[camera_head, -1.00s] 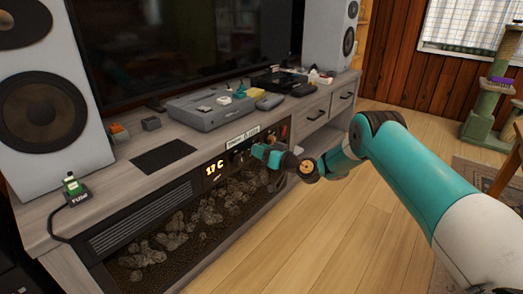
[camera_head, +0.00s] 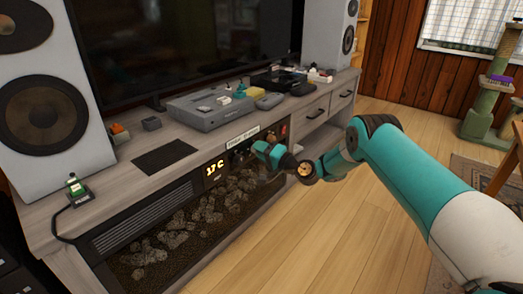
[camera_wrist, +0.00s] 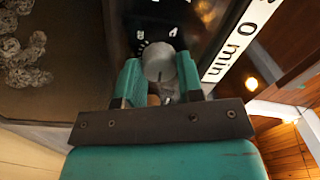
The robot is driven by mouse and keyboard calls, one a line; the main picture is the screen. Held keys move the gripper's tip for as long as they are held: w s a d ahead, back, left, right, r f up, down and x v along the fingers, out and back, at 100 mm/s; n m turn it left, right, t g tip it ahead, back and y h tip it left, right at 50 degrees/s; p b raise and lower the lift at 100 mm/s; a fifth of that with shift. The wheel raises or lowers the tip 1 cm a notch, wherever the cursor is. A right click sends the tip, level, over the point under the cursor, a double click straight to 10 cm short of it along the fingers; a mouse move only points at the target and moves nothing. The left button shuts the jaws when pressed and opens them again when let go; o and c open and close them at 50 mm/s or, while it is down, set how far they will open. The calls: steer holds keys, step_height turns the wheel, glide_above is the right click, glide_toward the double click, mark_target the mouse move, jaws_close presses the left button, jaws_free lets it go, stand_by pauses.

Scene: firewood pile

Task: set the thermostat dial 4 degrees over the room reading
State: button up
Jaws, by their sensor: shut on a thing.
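A fireplace-style heater panel in the wooden cabinet has a lit orange display (camera_head: 215,169) that reads 17 C. My gripper (camera_head: 255,147) is at the row of controls to the right of that display. In the wrist view, my gripper (camera_wrist: 158,76) is shut on a round grey knob (camera_wrist: 158,62), with one teal finger on each side of it. White marks show on the black panel around the knob. A white label (camera_wrist: 240,45) beside it shows "0 min" in part. Whether this knob is the thermostat dial, and its exact setting, I cannot tell.
A grey console (camera_head: 205,112) and small items stand on the cabinet top. Rocks lie in the heater below the controls. The wooden floor (camera_head: 300,240) in front is clear.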

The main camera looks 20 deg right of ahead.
steer(key=shift+m, duration=0.6)
steer(key=o, duration=0.9)
steer(key=p+v, duration=1.7)
steer(key=p, duration=0.5)
steer(key=shift+s+d+p, duration=0.15)
steer(key=shift+s+p, duration=0.05)
steer(key=shift+p, duration=0.1)
